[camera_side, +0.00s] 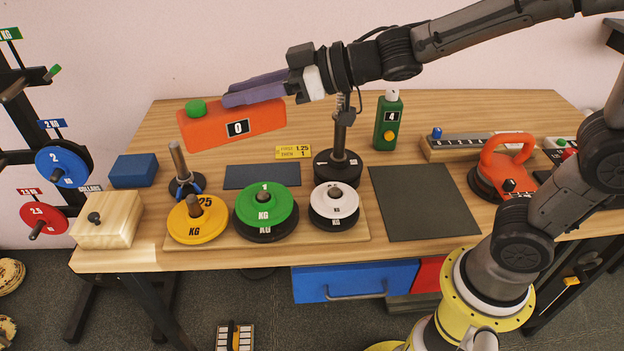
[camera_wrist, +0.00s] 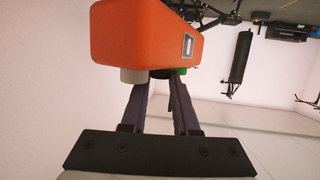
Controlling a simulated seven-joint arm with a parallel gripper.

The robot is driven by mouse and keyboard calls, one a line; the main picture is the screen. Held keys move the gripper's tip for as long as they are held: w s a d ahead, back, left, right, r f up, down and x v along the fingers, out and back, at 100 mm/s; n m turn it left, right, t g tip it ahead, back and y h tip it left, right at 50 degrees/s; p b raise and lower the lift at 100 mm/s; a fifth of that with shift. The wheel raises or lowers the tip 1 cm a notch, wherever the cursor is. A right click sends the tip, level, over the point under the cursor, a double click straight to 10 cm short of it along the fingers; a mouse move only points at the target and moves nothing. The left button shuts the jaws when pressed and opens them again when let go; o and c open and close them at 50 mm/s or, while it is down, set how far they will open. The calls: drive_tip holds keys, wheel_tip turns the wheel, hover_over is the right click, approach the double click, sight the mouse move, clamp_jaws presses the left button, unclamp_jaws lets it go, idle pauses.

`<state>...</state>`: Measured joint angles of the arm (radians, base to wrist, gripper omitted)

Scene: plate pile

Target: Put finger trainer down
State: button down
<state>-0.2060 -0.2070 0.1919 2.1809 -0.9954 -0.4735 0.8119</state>
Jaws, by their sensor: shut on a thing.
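The finger trainer appears to be the orange block (camera_side: 232,125) marked 0, with a green knob on top at its left. My gripper (camera_side: 228,97) comes from the right, its purple fingers at the block's upper side. In the wrist view the orange block (camera_wrist: 150,30) lies across the ends of the gripper fingers (camera_wrist: 163,85), with a pale cylinder and a bit of green beside them. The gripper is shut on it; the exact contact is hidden. The block looks raised over the back left of the table, slightly tilted; its height is unclear.
The wooden table (camera_side: 425,173) holds a dark mat (camera_side: 425,215), a smaller dark pad (camera_side: 262,183), weight plates on a board, and a blue block (camera_side: 133,170). A black post (camera_side: 339,130) and green bottle (camera_side: 388,122) stand behind. The large mat is clear.

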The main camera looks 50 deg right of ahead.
drive_tip(key=shift+m+t+h, duration=0.3)
drive_tip(key=shift+m+h, duration=0.3)
drive_tip(key=d+r, duration=0.1)
drive_tip(key=w+d+r, duration=0.1)
drive_tip(key=d, duration=0.1)
drive_tip(key=w+d+r, duration=0.1)
drive_tip(key=d+r, duration=0.1)
drive_tip(key=d+m+t+h, duration=0.2)
drive_tip(key=d+m+h, duration=0.35)
drive_tip(key=d, duration=1.35)
drive_tip(key=s+d+f+m+g+h, duration=0.1)
drive_tip(key=s+d+f+m+h, duration=0.1)
drive_tip(key=s+d, duration=0.3)
drive_tip(key=s+d+f+m+g+h, duration=0.1)
drive_tip(key=s+d+f+m+h, duration=0.2)
drive_tip(key=d, duration=0.9)
drive_tip(key=s+d+f+m+g+h, duration=0.1)
drive_tip(key=s+d+f+m+h, duration=0.2)
drive_tip(key=s+d+h, duration=0.3)
drive_tip(key=d+f, duration=0.1)
drive_tip(key=d, duration=0.2)
drive_tip(key=shift+s+d+f, duration=0.25)
drive_tip(key=shift+s+f, duration=0.05)
drive_tip(key=shift+f, duration=0.05)
drive_tip(key=shift+m, duration=0.25)
